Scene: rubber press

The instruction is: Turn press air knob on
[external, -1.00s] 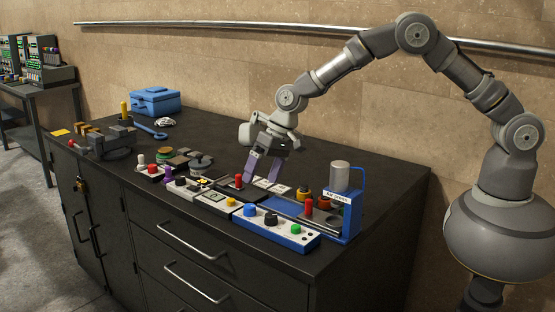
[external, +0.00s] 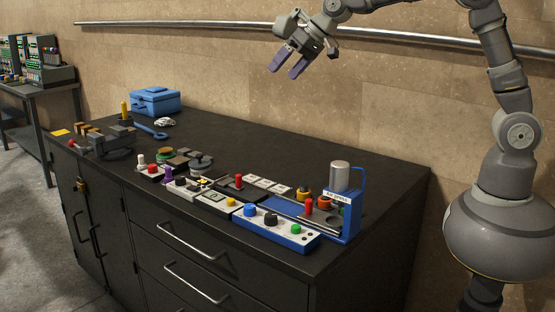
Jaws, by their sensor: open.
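A small blue press (external: 353,218) with a grey cylinder (external: 340,177) on top and a white label (external: 337,196) stands at the right end of the dark bench. In front of it is a blue and white control box (external: 275,231) with a blue knob (external: 250,210), a red or dark knob (external: 271,219) and a green knob (external: 296,229). Which knob is the press air knob, and its setting, I cannot tell. My gripper (external: 284,72) is open and empty, with purple fingers. It is high above the bench, well clear of the press and box.
More small panels with coloured knobs and levers (external: 238,181) crowd the bench's front and middle. A blue case (external: 155,101), a blue wrench (external: 150,131) and a vise-like dark block (external: 112,138) lie farther left. A metal rail (external: 200,28) runs along the wall. The back of the bench is mostly clear.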

